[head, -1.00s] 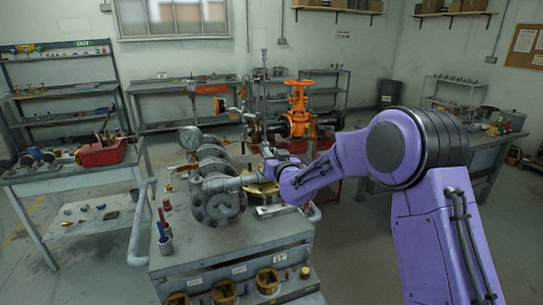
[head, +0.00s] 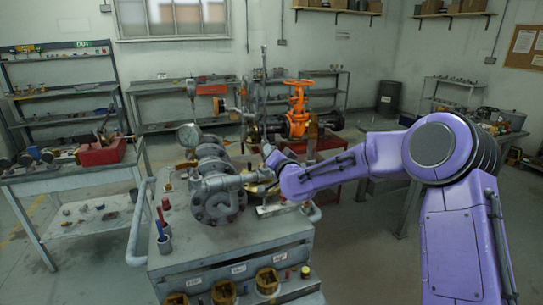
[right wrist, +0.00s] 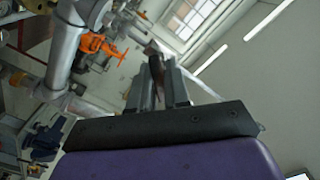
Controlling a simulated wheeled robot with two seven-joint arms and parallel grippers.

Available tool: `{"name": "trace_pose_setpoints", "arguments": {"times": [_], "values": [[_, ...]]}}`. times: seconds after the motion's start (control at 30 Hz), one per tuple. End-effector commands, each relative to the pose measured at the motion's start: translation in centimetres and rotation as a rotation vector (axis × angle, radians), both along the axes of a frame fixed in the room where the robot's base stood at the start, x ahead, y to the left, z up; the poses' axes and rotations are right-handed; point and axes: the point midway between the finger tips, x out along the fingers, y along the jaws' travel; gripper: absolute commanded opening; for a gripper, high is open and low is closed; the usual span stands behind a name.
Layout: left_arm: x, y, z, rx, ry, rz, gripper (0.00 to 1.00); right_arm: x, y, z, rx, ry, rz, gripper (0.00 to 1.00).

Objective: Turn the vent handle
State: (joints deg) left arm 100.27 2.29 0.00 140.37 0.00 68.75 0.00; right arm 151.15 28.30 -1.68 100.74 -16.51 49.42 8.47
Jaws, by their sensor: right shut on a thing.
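My right gripper (right wrist: 159,85) is shut on a dark, narrow bar (right wrist: 156,66), seen between the two grey fingers in the right wrist view. The bar appears to be the vent handle. In the head view my right gripper (head: 267,150) is small and partly hidden by its own wrist, behind and right of the grey flanged valve body (head: 217,198) on the bench. The handle cannot be made out clearly there. An orange gate valve (head: 299,110) stands beyond the gripper; it also shows at the upper left of the right wrist view (right wrist: 103,46). My left gripper is not in view.
Open floor lies around the bench.

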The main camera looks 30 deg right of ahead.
Motion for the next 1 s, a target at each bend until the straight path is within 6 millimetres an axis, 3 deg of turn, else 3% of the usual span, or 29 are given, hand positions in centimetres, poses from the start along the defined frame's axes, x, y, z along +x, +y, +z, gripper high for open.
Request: {"name": "trace_pose_setpoints", "arguments": {"times": [0.6, 1.0], "values": [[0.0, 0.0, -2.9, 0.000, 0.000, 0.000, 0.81, 0.0, -0.1, -0.5, 0.553, -0.132, -0.001, 0.00], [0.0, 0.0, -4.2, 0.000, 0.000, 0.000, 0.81, 0.0, -0.1, -0.5, 0.770, -0.183, -0.001, 0.00]]}}
